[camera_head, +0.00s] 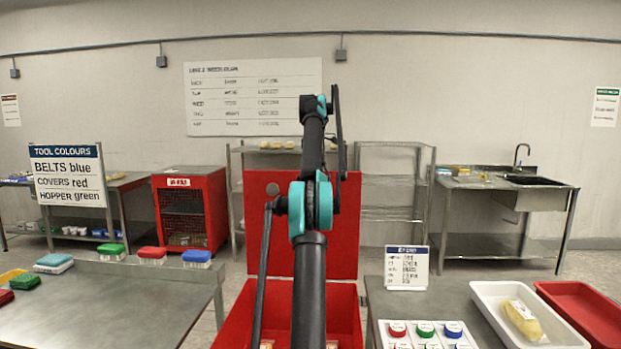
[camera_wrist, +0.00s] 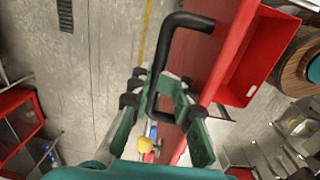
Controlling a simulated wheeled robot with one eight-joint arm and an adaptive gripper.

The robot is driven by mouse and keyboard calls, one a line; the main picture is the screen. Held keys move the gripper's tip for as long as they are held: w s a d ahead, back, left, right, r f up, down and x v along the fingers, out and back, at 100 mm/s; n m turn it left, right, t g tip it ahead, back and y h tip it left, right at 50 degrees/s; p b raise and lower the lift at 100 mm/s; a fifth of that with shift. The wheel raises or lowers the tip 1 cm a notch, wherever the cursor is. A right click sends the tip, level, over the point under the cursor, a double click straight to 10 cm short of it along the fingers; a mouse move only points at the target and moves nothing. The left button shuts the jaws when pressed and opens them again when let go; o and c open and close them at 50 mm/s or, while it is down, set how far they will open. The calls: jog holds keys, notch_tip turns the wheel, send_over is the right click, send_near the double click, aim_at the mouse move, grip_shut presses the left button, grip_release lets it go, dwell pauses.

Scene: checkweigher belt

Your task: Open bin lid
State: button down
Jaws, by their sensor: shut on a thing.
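The red bin (camera_head: 349,305) stands in the gap between the two front tables. Its red lid (camera_head: 345,235) is raised and stands roughly upright at the back of the open bin. My arm crosses in front of the lid and hides part of it. In the wrist view, my gripper (camera_wrist: 162,98) is shut on the black bar handle (camera_wrist: 166,58) of the lid. The lid shows edge-on there as a red strip (camera_wrist: 228,55). In the head view, my gripper's fingers cannot be made out behind the arm.
A steel table (camera_head: 110,300) with several coloured brushes is at left. The right table holds a sign (camera_head: 406,268), a white tray (camera_head: 560,338) with a wrapped item, and a red tray (camera_head: 590,310). Shelving (camera_head: 395,190) and a sink (camera_head: 535,200) stand behind.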

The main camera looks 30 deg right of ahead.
jog(key=shift+w+d+f, duration=0.25)
jog(key=shift+d, duration=0.05)
jog(key=c, duration=1.6)
grip_release()
